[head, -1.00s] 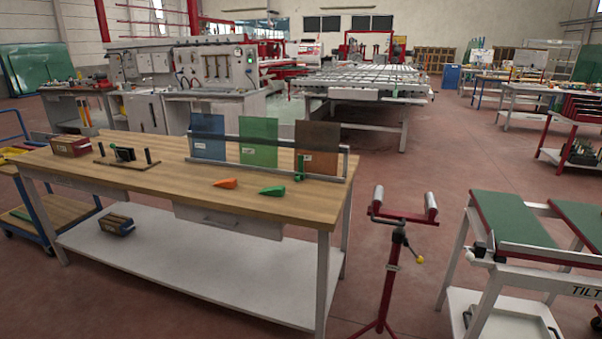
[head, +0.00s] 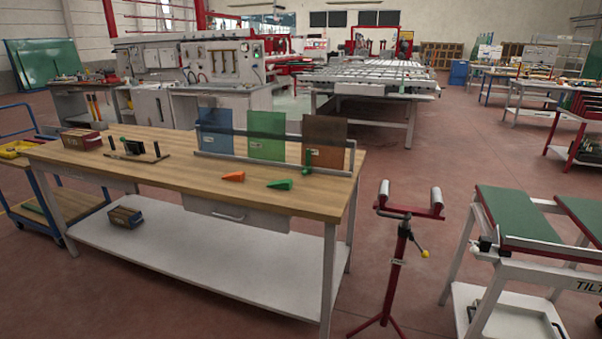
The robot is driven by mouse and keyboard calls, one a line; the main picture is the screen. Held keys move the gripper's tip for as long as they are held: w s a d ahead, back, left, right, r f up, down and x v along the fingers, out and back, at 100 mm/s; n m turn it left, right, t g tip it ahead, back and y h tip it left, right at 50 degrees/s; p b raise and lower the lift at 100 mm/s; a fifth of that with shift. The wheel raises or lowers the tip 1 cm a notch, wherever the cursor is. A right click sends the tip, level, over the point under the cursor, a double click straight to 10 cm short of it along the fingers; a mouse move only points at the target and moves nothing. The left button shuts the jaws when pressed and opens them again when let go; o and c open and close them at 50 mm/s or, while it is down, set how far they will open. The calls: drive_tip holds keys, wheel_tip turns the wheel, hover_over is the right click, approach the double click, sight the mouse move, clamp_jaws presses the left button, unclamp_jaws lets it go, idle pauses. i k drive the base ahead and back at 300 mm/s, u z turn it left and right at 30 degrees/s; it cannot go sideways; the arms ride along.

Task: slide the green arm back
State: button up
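A wooden-topped workbench (head: 110,167) fills the left and middle of the head view. On it stands a low metal rack (head: 330,172) holding a blue, a green and a brown pane upright behind a dark rail. A small green upright piece (head: 307,158) stands at the rack's front, before the brown pane (head: 325,130); it looks like the green arm, but it is too small to be sure or to tell its position. My gripper is not in view.
An orange wedge (head: 233,177) and a green wedge (head: 280,184) lie on the bench front. A small black fixture (head: 134,148) sits at the left. A red roller stand (head: 400,250) and a green-topped tilting table (head: 518,215) stand at the right. Red floor lies between them.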

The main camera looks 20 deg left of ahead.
sight(307, 168)
drive_tip(key=u, duration=0.45)
drive_tip(key=k, duration=1)
drive_tip(key=u, duration=1.1)
drive_tip(key=i, duration=1.3)
drive_tip(key=z, duration=0.9)
drive_tip(key=i, duration=0.8)
drive_tip(key=z, duration=0.6)
